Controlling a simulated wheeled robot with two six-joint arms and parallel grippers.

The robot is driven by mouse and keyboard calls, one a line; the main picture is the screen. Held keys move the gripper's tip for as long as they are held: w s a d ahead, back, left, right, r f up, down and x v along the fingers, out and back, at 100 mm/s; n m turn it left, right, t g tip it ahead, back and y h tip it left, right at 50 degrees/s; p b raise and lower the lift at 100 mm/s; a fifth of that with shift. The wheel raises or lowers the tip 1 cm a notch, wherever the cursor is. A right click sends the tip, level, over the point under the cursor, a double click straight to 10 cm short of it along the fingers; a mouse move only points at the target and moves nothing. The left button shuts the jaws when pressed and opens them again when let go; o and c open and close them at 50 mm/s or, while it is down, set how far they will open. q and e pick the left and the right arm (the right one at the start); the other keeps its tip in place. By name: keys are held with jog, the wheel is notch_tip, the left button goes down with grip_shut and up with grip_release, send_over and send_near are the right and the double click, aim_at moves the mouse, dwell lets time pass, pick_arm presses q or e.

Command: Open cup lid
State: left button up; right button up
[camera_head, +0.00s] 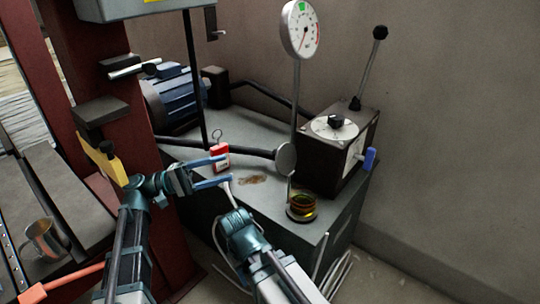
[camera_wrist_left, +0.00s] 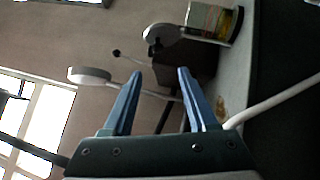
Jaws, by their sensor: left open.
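A small cup of amber liquid (camera_head: 301,203) stands near the front edge of the grey cabinet top. Its round grey lid (camera_head: 286,158) appears raised on edge above the cup's rear side. In the left wrist view the cup (camera_wrist_left: 212,20) is at the top right, with the round lid (camera_wrist_left: 163,35) beside it. My left gripper (camera_head: 228,168) is open and empty, left of the cup and apart from it. Its blue fingers show in the wrist view (camera_wrist_left: 160,71). My right gripper (camera_head: 229,183) is below it; its jaw opening is unclear.
A red padlock-like tag (camera_head: 221,157) is close to my left fingers. A dial gauge (camera_head: 300,29) on a thin post and a control box (camera_head: 345,150) with a lever stand behind the cup. A metal mug (camera_head: 45,240) is at the left.

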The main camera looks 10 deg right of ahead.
aim_at(273, 154)
pick_arm(q)
jog(key=p+x, duration=0.1)
jog(key=x, duration=0.3)
jog(key=p+x, duration=0.1)
jog(key=x, duration=0.4)
jog(key=p+x, duration=0.1)
jog(key=x, duration=0.4)
jog(key=shift+w+a+r, duration=0.1)
jog(key=shift+r, duration=0.15)
grip_shut()
dwell(1.0)
